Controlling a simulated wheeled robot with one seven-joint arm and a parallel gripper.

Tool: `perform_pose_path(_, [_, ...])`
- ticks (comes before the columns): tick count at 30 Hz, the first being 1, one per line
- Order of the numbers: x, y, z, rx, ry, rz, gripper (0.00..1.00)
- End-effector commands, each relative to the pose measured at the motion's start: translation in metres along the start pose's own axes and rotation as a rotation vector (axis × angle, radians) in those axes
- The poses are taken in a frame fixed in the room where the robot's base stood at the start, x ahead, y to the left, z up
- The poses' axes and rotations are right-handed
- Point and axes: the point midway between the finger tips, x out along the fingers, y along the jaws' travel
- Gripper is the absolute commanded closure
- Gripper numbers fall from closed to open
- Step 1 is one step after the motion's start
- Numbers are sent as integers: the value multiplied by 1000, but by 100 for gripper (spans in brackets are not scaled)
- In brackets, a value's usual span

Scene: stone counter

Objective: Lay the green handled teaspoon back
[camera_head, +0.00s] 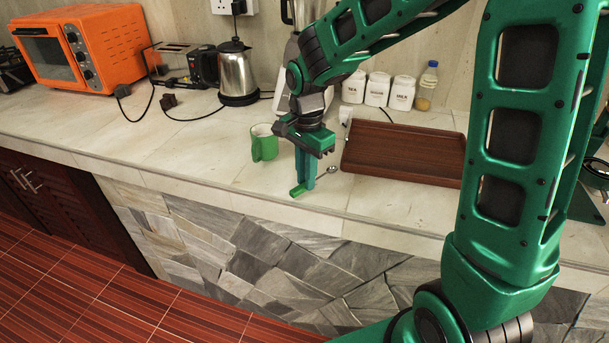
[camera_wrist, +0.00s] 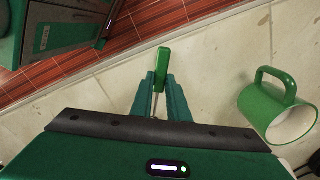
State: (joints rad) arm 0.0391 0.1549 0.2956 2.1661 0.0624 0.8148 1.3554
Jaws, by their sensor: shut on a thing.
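The teaspoon with the green handle (camera_head: 298,190) is between the fingers of my gripper (camera_head: 305,178), just over the counter near its front edge. Its metal bowl shows to the right of the fingers in the head view, and its green handle (camera_wrist: 162,68) sticks out past the fingertips in the wrist view. My gripper (camera_wrist: 160,90) is shut on the teaspoon and points down. I cannot tell whether the spoon touches the counter.
A green mug (camera_head: 264,147) stands just left of my gripper and also shows in the wrist view (camera_wrist: 262,108). A brown wooden tray (camera_head: 405,150) lies to the right. A kettle (camera_head: 237,75), toaster and canisters stand behind. The counter's front left is clear.

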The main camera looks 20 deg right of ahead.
Motion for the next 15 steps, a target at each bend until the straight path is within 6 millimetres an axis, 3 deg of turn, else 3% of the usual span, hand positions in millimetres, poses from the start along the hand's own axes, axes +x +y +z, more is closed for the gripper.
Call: perform_pose_path(15, [8,0,0,0,0,1,100])
